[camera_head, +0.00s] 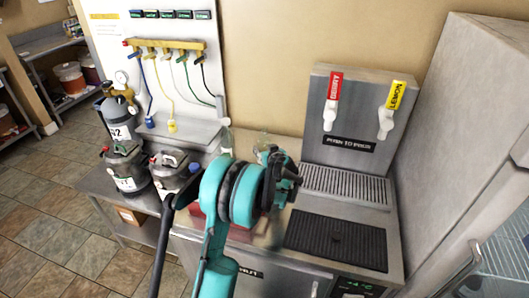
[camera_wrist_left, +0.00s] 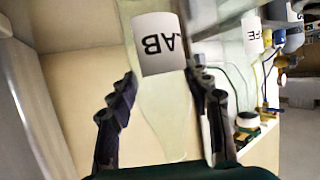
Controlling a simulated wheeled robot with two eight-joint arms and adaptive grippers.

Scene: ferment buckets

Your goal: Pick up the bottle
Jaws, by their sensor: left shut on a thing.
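My left arm comes in from below in the head view, and its dark gripper (camera_head: 285,178) is over the counter in front of the tap unit. In the left wrist view, the gripper fingers (camera_wrist_left: 165,112) stand on both sides of a clear bottle (camera_wrist_left: 165,135) with a white label reading LAB. The gripper is shut on this bottle. In the head view the bottle (camera_head: 263,143) is mostly hidden behind the gripper, with only a bit of clear glass showing. My right gripper is not in view.
A second clear bottle (camera_head: 226,135) stands left of the gripper; it also shows in the left wrist view (camera_wrist_left: 252,32). The tap unit (camera_head: 350,115) and black drain mat (camera_head: 335,240) are to the right. Kegs (camera_head: 125,170) and a gas cylinder (camera_head: 118,125) stand at left. A steel cabinet (camera_head: 465,110) bounds the right.

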